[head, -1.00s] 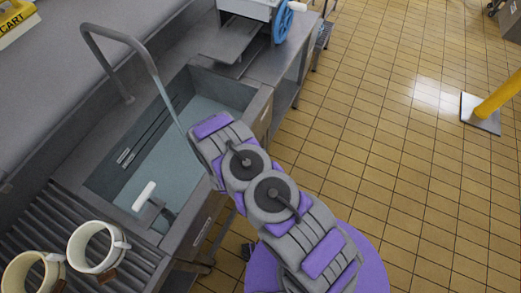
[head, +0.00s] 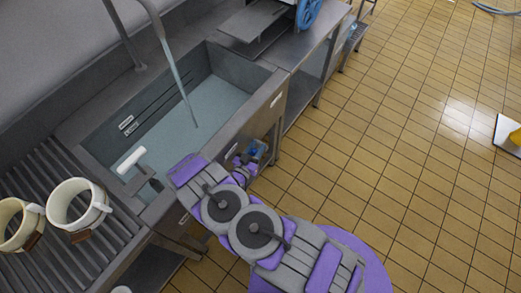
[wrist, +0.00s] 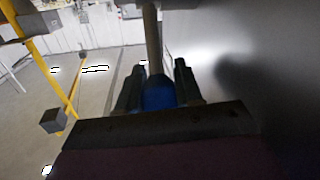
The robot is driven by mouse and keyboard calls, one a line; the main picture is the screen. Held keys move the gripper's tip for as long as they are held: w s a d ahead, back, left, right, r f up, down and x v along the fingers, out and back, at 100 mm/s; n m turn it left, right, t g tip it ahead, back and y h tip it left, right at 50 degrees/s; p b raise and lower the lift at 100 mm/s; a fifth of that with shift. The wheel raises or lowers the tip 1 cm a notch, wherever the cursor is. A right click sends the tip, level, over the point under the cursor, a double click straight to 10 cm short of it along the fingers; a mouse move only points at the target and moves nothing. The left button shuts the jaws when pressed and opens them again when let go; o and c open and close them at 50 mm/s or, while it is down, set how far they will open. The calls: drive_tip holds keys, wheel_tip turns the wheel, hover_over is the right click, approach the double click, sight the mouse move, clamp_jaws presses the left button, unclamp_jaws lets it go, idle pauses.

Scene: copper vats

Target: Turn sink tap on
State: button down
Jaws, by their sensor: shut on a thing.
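The sink (head: 160,125) is a grey metal basin at the left of the head view. Its curved grey spout (head: 150,18) reaches over it, and a thin pale streak (head: 182,88) that looks like water hangs from it into the basin. My gripper (wrist: 158,85) shows dark fingers on both sides of a blue handle (wrist: 158,96) on a pale pipe (wrist: 153,40), and is shut on it. In the head view my arm goes over the sink's front edge, and a small blue part (head: 253,152) shows below that edge. The fingers are not clear there.
Two cream mugs (head: 64,222) stand on the ribbed drainboard at left. A machine with a blue wheel (head: 308,12) stands on the counter behind.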

drive_tip(key=shift+a+f, duration=0.1)
idle(0.4)
drive_tip(key=c, duration=0.8)
unclamp_jaws()
drive_tip(key=shift+a, duration=0.15)
drive_tip(key=shift+d, duration=0.2)
drive_tip(key=p+v, duration=0.2)
drive_tip(key=v, duration=1.5)
drive_tip(key=shift+s+a+f, duration=0.15)
drive_tip(key=shift+s+a, duration=0.05)
